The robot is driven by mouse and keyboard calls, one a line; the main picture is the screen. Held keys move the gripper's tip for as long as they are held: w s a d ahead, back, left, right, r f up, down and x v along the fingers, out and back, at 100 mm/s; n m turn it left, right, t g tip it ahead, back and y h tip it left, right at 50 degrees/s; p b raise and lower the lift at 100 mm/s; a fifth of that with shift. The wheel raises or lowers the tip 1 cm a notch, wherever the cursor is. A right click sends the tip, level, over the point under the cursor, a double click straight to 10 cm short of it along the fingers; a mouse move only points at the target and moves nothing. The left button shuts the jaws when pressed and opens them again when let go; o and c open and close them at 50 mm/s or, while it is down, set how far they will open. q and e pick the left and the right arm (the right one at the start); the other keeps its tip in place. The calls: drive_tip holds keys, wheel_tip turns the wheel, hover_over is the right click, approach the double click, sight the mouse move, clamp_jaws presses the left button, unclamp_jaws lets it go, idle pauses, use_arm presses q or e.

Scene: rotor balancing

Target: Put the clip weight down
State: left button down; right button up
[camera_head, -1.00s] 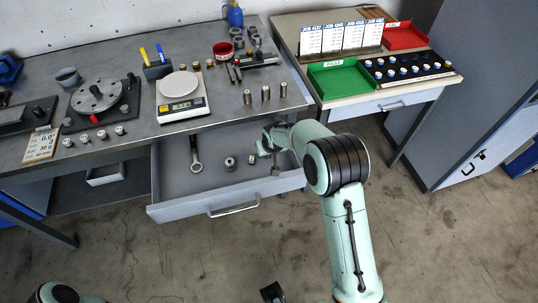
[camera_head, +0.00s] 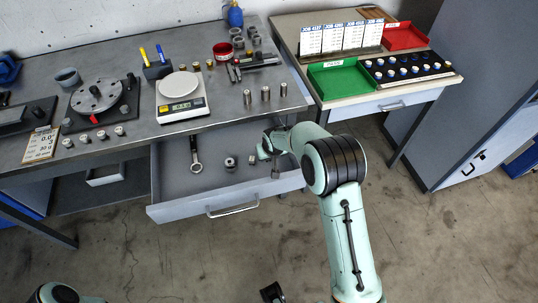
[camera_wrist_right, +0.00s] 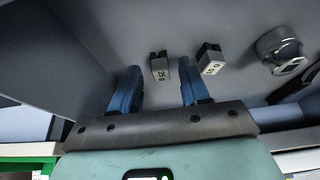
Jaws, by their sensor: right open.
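My right gripper (camera_wrist_right: 158,90) is open over the pulled-out drawer (camera_head: 172,180). One clip weight (camera_wrist_right: 160,68), a small dark block with a pale label, is in line with the gap between the blue fingers, just beyond their tips. It also shows at the drawer's right end in the head view (camera_head: 275,172). I cannot tell whether it touches the drawer floor. A second clip weight (camera_wrist_right: 209,60) lies beside the right finger, outside the gap.
A round metal part (camera_wrist_right: 279,48) and a wrench (camera_head: 195,155) lie in the drawer. Above are the scale (camera_head: 182,108), the rotor disc (camera_head: 97,95) and several metal cylinders. The green tray (camera_head: 340,78) stands on the right table.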

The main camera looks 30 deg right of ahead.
drive_tip(key=v, duration=1.1)
drive_tip(key=shift+r+p, duration=0.4)
drive_tip(key=shift+p, duration=0.05)
drive_tip(key=shift+s, duration=0.15)
